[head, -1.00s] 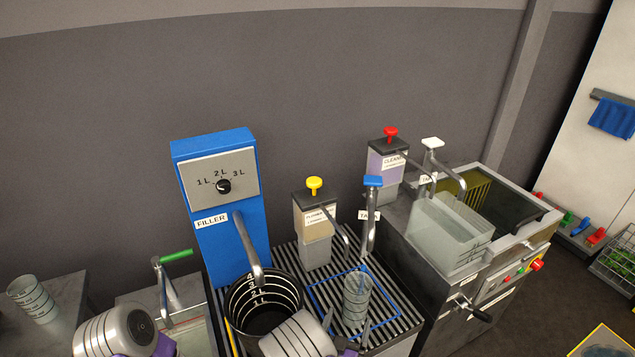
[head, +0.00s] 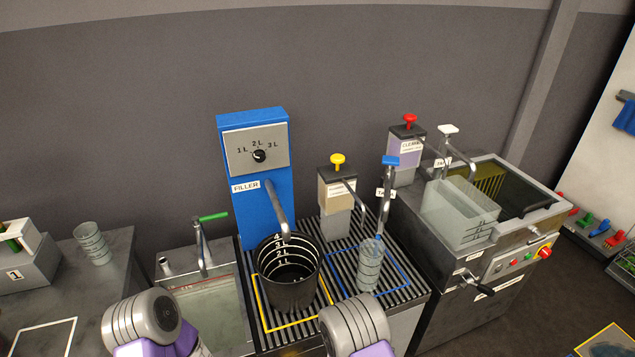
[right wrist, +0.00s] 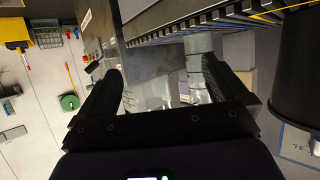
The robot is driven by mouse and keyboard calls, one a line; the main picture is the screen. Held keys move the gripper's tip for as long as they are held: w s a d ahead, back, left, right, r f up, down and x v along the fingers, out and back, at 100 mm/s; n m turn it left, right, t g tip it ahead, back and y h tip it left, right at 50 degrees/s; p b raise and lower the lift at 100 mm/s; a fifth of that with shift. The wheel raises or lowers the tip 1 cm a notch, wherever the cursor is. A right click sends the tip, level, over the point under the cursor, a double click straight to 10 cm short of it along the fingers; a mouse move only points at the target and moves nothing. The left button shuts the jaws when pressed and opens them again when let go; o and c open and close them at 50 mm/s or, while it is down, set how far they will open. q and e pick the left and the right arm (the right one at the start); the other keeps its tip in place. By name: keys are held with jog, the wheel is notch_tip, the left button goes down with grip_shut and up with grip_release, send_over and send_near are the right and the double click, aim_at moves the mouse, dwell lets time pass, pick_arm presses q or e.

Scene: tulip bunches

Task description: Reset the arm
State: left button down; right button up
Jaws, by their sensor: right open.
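Both of my arms show at the bottom of the head view, the left arm beside the sink and the right arm in front of the drain grate. Neither gripper shows in the head view. The black bucket (head: 288,272) stands upright on the grate inside a yellow square, under the blue filler's (head: 257,200) spout; part of a dark bucket also shows at the right of the wrist view (right wrist: 300,80).
Dispensers with yellow (head: 337,195) and red (head: 407,145) knobs stand behind. A sink (head: 212,305) and a grey counter with another cup (head: 92,243) are at left. A machine (head: 500,235) stands at right.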

jog(key=s+a+f+g+y+p, duration=0.1)
jog(key=s+f+g+y, duration=0.5)
jog(key=s, duration=0.4)
jog(key=s+a+r+n+g+y+p, duration=0.1)
jog(key=s+a+g+y, duration=0.3)
jog(key=s, duration=0.6)
jog(key=shift+a+n+g, duration=0.2)
jog(key=shift+n+g, duration=0.4)
jog(key=shift+r, duration=0.1)
